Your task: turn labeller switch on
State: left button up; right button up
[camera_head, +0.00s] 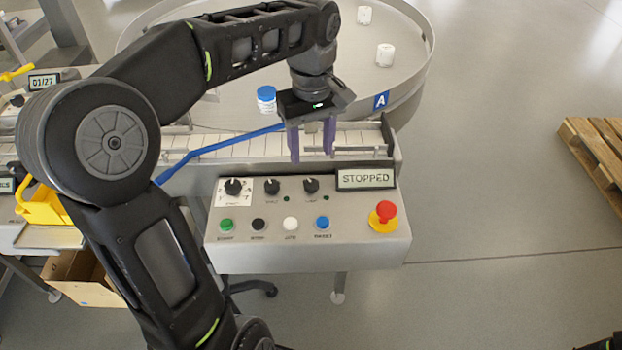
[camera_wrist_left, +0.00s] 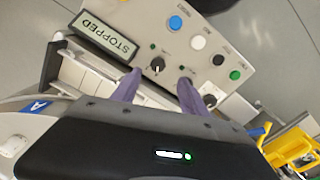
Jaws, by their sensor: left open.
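The control panel (camera_head: 300,245) carries three black rotary switches in a row under the conveyor; their small labels are too blurred to read. The right switch (camera_head: 311,185) sits beside the STOPPED display (camera_head: 365,179). The middle switch (camera_head: 272,186) and the left switch (camera_head: 233,186) on a white plate are to its left. My left gripper (camera_head: 312,155) is open and empty, its purple fingers pointing down above the right switch. In the left wrist view the right switch (camera_wrist_left: 157,65) shows between the apart fingertips (camera_wrist_left: 158,78), and one finger hides the middle switch.
Green (camera_head: 226,225), black, white and blue buttons line the panel's lower row. A red emergency stop (camera_head: 385,210) is at its right. A conveyor (camera_head: 240,147) and round table (camera_head: 400,75) with white jars lie behind. A blue-lidded jar (camera_head: 266,97) stands left of the gripper.

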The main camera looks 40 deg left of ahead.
aim_at(311, 183)
pick_arm(q)
jog(key=shift+w+a+f+b, duration=0.2)
jog(key=shift+f+b, duration=0.1)
jog(key=shift+f, duration=0.25)
jog(key=shift+w+a+f+b, duration=0.1)
jog(key=shift+w+f+b, duration=0.15)
jog(key=shift+f, duration=0.3)
jog(key=shift+s+r, duration=0.1)
notch_tip(311, 183, down, 8)
jog(key=shift+r, duration=0.1)
jog(key=shift+c, duration=0.4)
grip_shut()
